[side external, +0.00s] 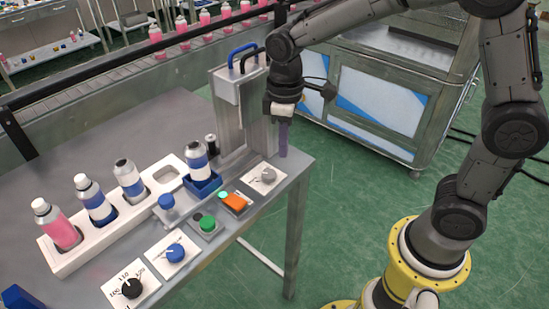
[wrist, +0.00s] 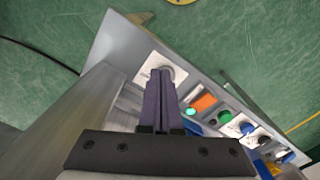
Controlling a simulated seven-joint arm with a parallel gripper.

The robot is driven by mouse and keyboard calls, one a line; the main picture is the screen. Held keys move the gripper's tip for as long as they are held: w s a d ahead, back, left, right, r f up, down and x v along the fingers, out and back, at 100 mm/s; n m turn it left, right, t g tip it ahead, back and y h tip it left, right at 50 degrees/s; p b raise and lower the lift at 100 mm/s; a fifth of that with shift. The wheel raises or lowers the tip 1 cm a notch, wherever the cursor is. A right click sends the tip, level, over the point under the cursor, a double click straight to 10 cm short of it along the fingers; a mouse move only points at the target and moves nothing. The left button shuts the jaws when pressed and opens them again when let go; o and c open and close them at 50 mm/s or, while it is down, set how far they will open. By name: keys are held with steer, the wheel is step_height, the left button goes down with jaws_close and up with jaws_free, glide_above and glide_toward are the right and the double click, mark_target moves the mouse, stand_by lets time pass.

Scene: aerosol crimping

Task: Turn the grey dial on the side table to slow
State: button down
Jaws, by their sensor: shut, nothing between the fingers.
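The grey dial (side external: 268,175) sits on a white plate at the right end of the side table (side external: 120,140). Its markings are too small to read, so I cannot tell its setting. In the wrist view the dial (wrist: 169,71) shows just beyond my fingertips, partly hidden by them. My gripper (side external: 283,152) points down with its purple fingers closed together and empty. In the side view it hangs a little behind and to the right of the dial, near the table's edge. The closed fingers also show in the wrist view (wrist: 160,74).
An orange switch (side external: 235,202), a green knob (side external: 207,223), a blue dial (side external: 175,252) and a black dial (side external: 132,288) line the front. A white rack (side external: 95,250) holds cans.

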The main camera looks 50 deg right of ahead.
steer(key=shift+s+a+f, duration=0.15)
steer(key=shift+a+f, duration=0.1)
steer(key=shift+f, duration=0.8)
steer(key=shift+s+a+f, duration=0.1)
steer(key=shift+a+f, duration=0.1)
steer(key=shift+f, duration=0.8)
steer(key=shift+s+a+f, duration=0.15)
steer(key=shift+a+f, duration=0.1)
steer(key=shift+f, duration=0.8)
steer(key=shift+w+a, duration=0.15)
steer(key=shift+w, duration=0.15)
steer(key=shift+w+d, duration=0.2)
steer(key=shift+r, duration=0.1)
steer(key=shift+s+d, duration=0.25)
steer(key=shift+s, duration=0.15)
step_height(320, 180, up, 6)
steer(key=shift+f, duration=0.1)
